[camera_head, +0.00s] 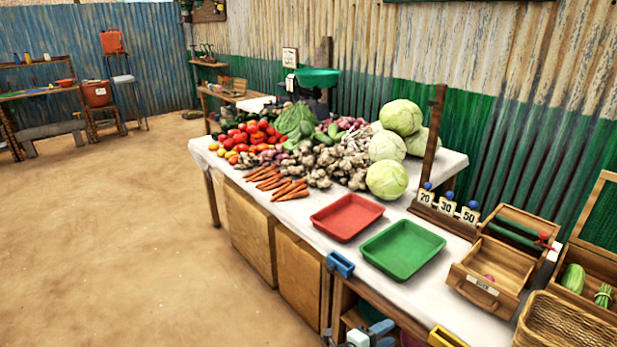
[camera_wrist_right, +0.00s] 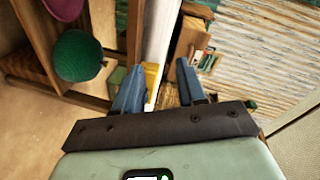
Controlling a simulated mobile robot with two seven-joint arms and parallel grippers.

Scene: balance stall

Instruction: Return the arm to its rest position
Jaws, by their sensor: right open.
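My right gripper (camera_head: 357,333) shows at the bottom edge of the head view, low in front of the stall table, with its arm mostly out of frame. In the right wrist view its two blue-grey fingers (camera_wrist_right: 158,86) stand apart, with nothing held between them. The white edge of the table and a yellow piece (camera_wrist_right: 152,78) show beyond the fingers. My left gripper is not in view.
The white-topped table (camera_head: 458,312) holds vegetables, a red tray (camera_head: 346,217), a green tray (camera_head: 402,250) and a wooden box (camera_head: 487,284). A blue holder (camera_head: 340,264) and a yellow one (camera_head: 446,337) sit on its front edge. The dirt floor (camera_head: 130,250) at left is clear.

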